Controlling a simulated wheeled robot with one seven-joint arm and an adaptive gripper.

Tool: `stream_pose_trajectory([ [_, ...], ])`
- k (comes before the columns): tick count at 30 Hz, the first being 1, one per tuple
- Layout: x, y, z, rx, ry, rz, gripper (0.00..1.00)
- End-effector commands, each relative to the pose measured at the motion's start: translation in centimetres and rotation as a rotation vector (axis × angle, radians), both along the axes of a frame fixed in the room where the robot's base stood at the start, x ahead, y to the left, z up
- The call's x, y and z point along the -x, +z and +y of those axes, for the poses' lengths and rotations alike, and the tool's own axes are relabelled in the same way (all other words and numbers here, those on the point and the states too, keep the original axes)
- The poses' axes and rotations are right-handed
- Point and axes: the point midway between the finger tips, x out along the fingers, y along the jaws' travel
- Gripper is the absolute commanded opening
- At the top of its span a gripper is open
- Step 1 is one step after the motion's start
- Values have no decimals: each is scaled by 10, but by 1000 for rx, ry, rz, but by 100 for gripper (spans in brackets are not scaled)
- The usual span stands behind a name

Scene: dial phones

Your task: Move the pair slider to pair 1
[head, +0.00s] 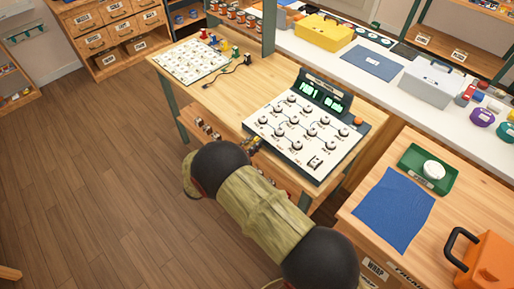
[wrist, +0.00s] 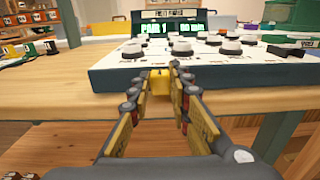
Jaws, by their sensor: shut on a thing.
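The dial panel (head: 303,128) is a white-topped console with several round knobs on the workbench. Its upright display (head: 324,93) is lit green, and in the wrist view the display (wrist: 168,28) reads "PAIR 1" on its left half. My gripper (wrist: 160,80) is at the panel's front edge, with its fingers closed on a small yellow piece (wrist: 160,84), which looks like the pair slider's handle. In the head view my gripper (head: 251,144) is at the panel's front left corner. The slider's track is hidden there.
A board of small pieces (head: 190,62) and a black cord (head: 234,76) lie on the bench left of the panel. A green tray (head: 428,170), a blue cloth (head: 394,208) and an orange case (head: 485,262) are at right. Wooden floor (head: 85,180) is clear at left.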

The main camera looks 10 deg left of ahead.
Motion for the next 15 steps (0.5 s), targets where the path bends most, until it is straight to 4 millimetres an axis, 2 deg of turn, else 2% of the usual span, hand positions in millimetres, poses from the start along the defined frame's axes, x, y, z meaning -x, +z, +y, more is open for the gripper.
stream_pose_trajectory([
  [8, -3, 2, 4, -6, 9, -4, 0],
  [9, -3, 2, 4, -7, 9, -4, 21],
  [15, -2, 2, 4, -6, 8, -4, 32],
])
